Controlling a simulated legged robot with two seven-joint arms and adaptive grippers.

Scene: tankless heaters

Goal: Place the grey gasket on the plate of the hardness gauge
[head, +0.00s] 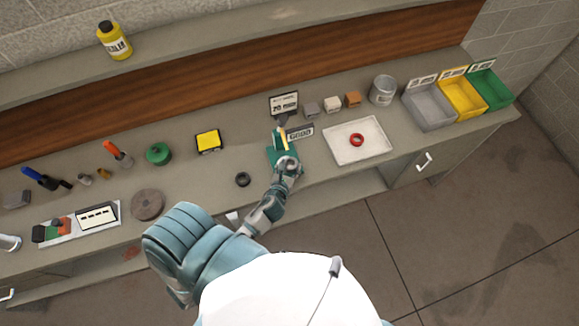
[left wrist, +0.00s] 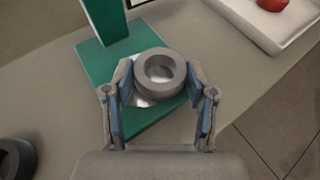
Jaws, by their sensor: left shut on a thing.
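The grey gasket (left wrist: 159,71) is a thick ring held between the two fingers of my left gripper (left wrist: 160,80). The hardness gauge has a green base and column (left wrist: 107,20) with a shiny metal plate (left wrist: 143,101). In the left wrist view the gasket appears over this plate and covers much of it; I cannot tell whether they touch. In the head view my left gripper (head: 286,162) is at the gauge's green stand (head: 275,139), hiding most of its base. My right gripper is not in view.
A dark ring (head: 242,179) lies on the bench left of the gripper. A white tray (head: 378,150) with a red ring (head: 357,140) is to the right. Grey, yellow and green bins (head: 487,88) stand at the far right.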

